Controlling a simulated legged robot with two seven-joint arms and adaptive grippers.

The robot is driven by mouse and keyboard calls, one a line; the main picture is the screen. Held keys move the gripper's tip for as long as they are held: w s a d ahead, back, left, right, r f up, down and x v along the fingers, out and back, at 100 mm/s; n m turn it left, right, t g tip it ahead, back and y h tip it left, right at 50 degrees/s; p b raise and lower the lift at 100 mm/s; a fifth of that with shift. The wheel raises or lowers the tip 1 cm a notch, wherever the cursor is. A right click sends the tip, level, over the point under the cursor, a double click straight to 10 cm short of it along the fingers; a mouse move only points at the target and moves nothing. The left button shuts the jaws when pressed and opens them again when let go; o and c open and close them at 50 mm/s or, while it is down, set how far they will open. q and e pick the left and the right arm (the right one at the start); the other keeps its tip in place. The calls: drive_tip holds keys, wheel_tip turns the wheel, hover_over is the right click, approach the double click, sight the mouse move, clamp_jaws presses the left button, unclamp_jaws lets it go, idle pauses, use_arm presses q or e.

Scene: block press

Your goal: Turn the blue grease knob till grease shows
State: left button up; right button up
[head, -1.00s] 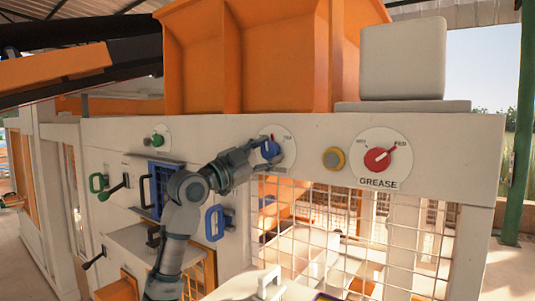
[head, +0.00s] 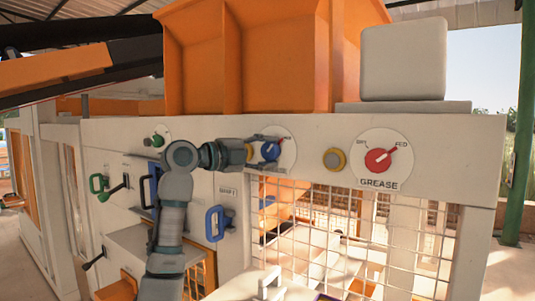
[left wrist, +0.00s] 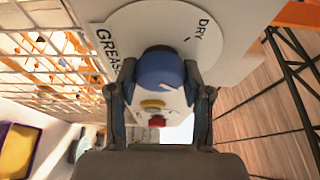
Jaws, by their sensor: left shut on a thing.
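The blue knob (head: 271,151) sits on a round white dial (head: 287,140) on the front panel. My left gripper (head: 262,151) reaches it from the left and is shut on it. In the left wrist view the blue knob (left wrist: 160,72) is between my two fingers, one on each side. The dial there (left wrist: 120,12) reads "GREASE" and "DRY"; the rest of its lettering is hidden. I cannot tell where the blue knob's pointer stands. My right gripper is not in view.
Right of the dial are a yellow-rimmed button (head: 334,159) and a red knob (head: 378,159) on another GREASE dial, pointing toward "FED". A blue handle (head: 215,223) sits below my left gripper. Wire mesh (head: 310,220) lies below the panel. A green knob (head: 157,140) is at left.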

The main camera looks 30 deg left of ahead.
use_arm(q)
drive_tip(key=shift+w+f+m, duration=0.15)
drive_tip(key=shift+f+m, duration=0.2)
drive_tip(key=shift+m, duration=0.05)
drive_tip(key=o, duration=1.1)
drive_tip(key=shift+o, duration=0.2)
drive_tip(key=shift+r, duration=0.15)
drive_tip(key=shift+s, duration=0.2)
drive_tip(key=shift+s+a+r, duration=0.1)
drive_tip(key=shift+s+a, duration=0.15)
drive_tip(key=shift+s, duration=0.1)
drive_tip(key=v, duration=1.1)
